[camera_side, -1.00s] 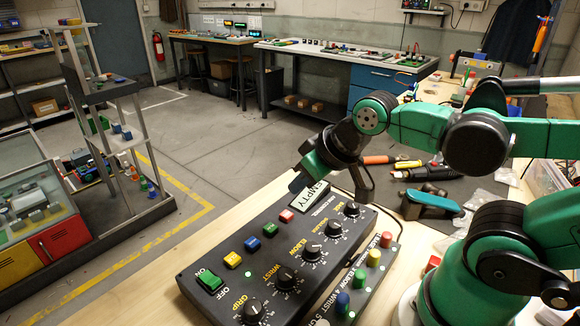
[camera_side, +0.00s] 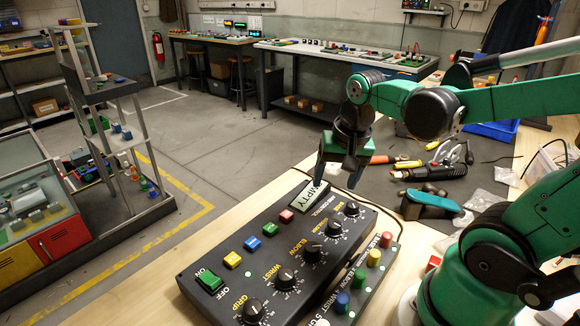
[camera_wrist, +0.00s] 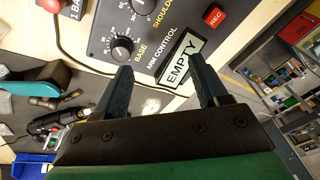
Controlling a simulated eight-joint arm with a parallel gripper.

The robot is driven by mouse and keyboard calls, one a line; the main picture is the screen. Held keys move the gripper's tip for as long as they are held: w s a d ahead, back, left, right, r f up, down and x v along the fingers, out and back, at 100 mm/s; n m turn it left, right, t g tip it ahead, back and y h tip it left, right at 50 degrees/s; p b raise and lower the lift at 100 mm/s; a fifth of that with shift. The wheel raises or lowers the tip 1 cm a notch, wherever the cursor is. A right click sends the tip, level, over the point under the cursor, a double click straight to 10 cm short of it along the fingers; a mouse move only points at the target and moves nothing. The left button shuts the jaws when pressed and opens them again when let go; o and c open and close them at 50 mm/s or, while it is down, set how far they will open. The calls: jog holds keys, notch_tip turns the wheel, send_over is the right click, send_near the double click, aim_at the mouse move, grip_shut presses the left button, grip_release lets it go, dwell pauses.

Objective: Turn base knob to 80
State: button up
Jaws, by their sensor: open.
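The base knob (camera_side: 352,209) is a black dial with a white scale at the far right end of the dark control box (camera_side: 262,222). In the wrist view the base knob (camera_wrist: 122,48) lies beyond the tip of the left finger, above the word BASE. My gripper (camera_side: 337,178) hangs over the far end of the box, near the EMPTY label, pointing down. In the wrist view my gripper (camera_wrist: 162,82) is open, with nothing between its fingers. The knob stands apart from the fingers. Its exact pointer reading is too small to tell.
The EMPTY label (camera_wrist: 181,62) lies beside the knob. Other knobs, such as the shoulder knob (camera_side: 334,229), run along the box. A strip of coloured buttons (camera_side: 358,279) sits at its right.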

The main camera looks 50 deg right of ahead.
aim_at(353, 205)
jog(key=d+m, duration=0.1)
jog(key=s+d+m+g, duration=0.1)
jog(key=m, duration=0.1)
jog(key=d+f+m, duration=0.1)
jog(key=shift+s+d+m+g+y, duration=0.1)
jog(key=shift+s+m+g+y, duration=0.2)
jog(key=shift+m+g, duration=0.1)
jog(key=shift+s+d+f+m+g, duration=0.15)
jog(key=shift+s+d+m+g, duration=0.15)
jog(key=shift+m, duration=0.2)
jog(key=shift+f, duration=2.8)
grip_shut()
